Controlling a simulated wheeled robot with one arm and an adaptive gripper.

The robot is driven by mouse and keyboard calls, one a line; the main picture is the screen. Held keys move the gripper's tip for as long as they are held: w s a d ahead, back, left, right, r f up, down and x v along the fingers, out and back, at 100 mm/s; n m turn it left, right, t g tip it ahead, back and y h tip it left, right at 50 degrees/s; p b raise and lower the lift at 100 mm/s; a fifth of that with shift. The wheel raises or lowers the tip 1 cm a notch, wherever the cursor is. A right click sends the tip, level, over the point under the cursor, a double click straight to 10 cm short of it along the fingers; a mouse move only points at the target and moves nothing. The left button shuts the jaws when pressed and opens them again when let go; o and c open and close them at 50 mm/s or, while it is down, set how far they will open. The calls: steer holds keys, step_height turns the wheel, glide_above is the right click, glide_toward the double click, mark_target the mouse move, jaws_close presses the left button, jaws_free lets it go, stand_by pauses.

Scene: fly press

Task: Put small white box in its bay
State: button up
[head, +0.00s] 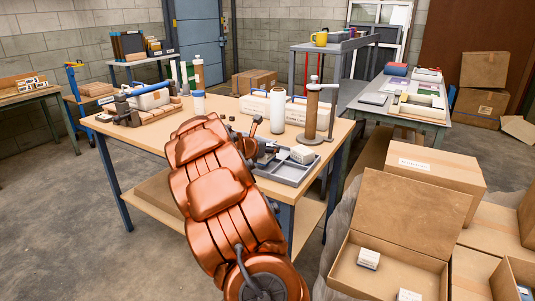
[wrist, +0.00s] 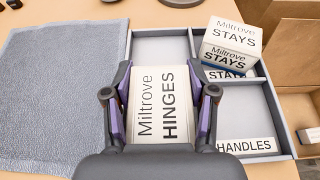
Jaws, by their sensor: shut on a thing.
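My gripper (wrist: 160,105) is shut on a small white box (wrist: 161,90) lettered "Miltrove HINGES", with one finger on each side of it. In the wrist view the box is over the left part of a grey divided tray (wrist: 254,108); I cannot tell whether it touches the floor. Any label under it is hidden. A white "Miltrove STAYS" box (wrist: 230,44) stands in the upper right bay, behind a partly covered "STAYS" label. The lower right bay is empty and labelled "HANDLES" (wrist: 246,145). In the head view my arm partly hides the tray (head: 297,172) on the bench.
A blue-grey mat (wrist: 65,90) lies left of the tray. An open cardboard carton (head: 400,225) at lower right holds white boxes (head: 368,258).

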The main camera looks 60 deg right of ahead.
steer(key=shift+f, duration=1.1)
steer(key=shift+f, duration=0.2)
steer(key=o, duration=1.4)
steer(key=shift+r, duration=0.1)
steer(key=shift+a+r, duration=0.35)
steer(key=shift+a, duration=0.15)
steer(key=v, duration=1.1)
steer(key=shift+f, duration=0.1)
steer(key=shift+s, duration=0.1)
